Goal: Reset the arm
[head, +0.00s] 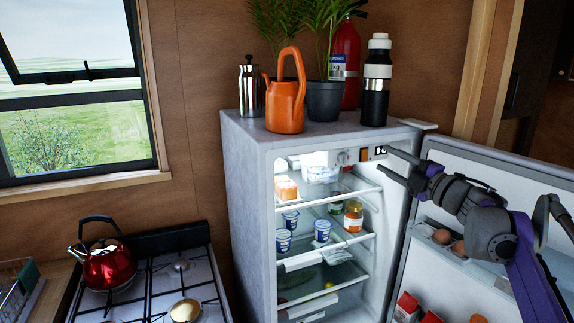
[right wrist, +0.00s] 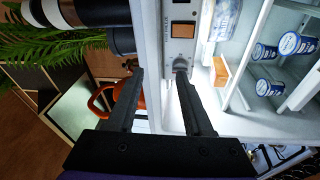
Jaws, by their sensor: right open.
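My right arm (head: 490,225) reaches in from the right, in front of the open fridge door. My right gripper (head: 384,161) is open, its fingers pointing left at the top right of the fridge opening, near the control panel (head: 375,152). In the right wrist view the two dark fingers (right wrist: 160,75) stand apart with nothing held between them. The fridge's control panel and knob (right wrist: 181,66) show just beyond the fingertips; I cannot tell if they touch. My left gripper is not in view.
The fridge (head: 250,210) stands open, its door (head: 490,160) swung right. Shelves hold yogurt cups (head: 322,230) and a jar (head: 353,216). On top stand an orange watering can (head: 285,108), a black bottle (head: 375,95) and a plant pot (head: 324,101). A red kettle (head: 108,267) sits on the stove.

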